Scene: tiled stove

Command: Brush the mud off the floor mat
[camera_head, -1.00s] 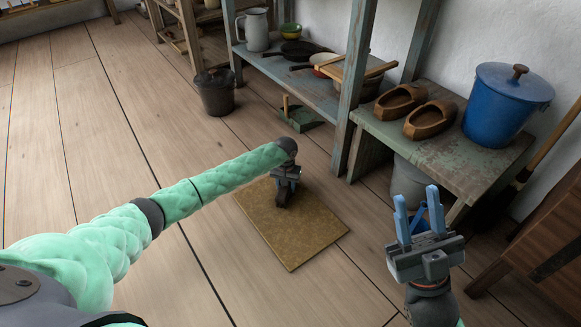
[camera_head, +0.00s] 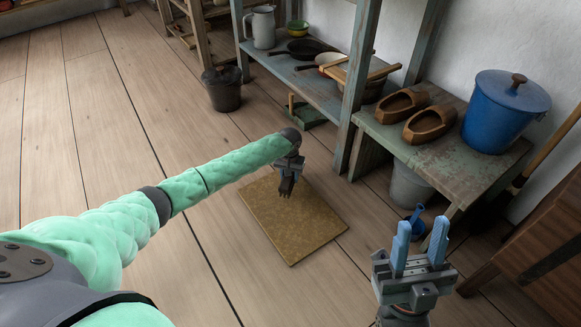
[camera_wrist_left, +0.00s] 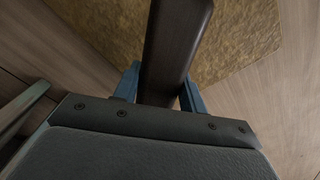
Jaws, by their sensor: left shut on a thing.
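The floor mat (camera_head: 304,232) lies flat on the floor in the middle of the head view, mottled yellow-brown all over. I cannot tell mud from the mat's own colour. My left gripper (camera_head: 288,178) is over the mat's far part, shut on a dark brown brush handle. The brush (camera_wrist_left: 172,45) runs forward between the blue fingers in the left wrist view, with the mat behind it. Its bristles are hidden, so I cannot tell whether they touch the mat. My right gripper (camera_head: 416,258) is open and empty, right of the mat, fingers pointing up.
A low green bench (camera_head: 445,150) with wooden clogs (camera_head: 429,122) and a blue lidded pot (camera_head: 505,112) stands at the right. A blue scoop (camera_head: 416,217) and grey bucket (camera_head: 408,186) are below it. Shelving stands behind the mat. Floor on the left is clear.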

